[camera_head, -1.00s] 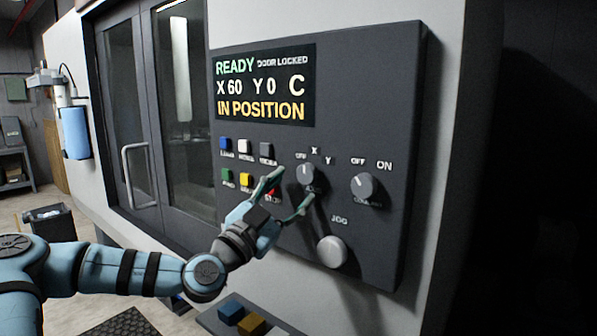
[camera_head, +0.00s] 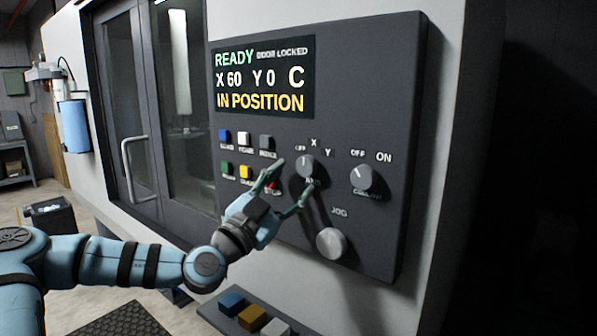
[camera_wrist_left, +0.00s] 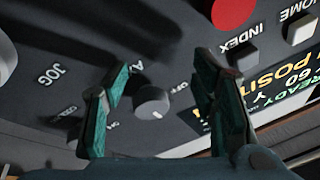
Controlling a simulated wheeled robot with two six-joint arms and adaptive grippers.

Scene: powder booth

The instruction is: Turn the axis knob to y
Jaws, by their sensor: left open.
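The axis knob (camera_head: 304,167) is a grey round knob on the dark control panel (camera_head: 400,90), with OFF, X and Y marked above it. Its pointer line stands roughly upright, around OFF to X; I cannot tell which exactly. My left gripper (camera_head: 296,175) is open, its green fingers reaching toward the knob from the lower left. In the left wrist view the knob (camera_wrist_left: 152,102) shows between the two spread fingers, with room on both sides. Contact is not visible. My right gripper is not in view.
The coolant knob (camera_head: 362,180) is to the right and the jog wheel (camera_head: 331,243) below. The red stop button (camera_head: 271,185) is close behind the left fingers. Several coloured buttons are at left. The display (camera_head: 265,78) reads X 60, Y 0, C. A tray of blocks (camera_head: 230,318) is below.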

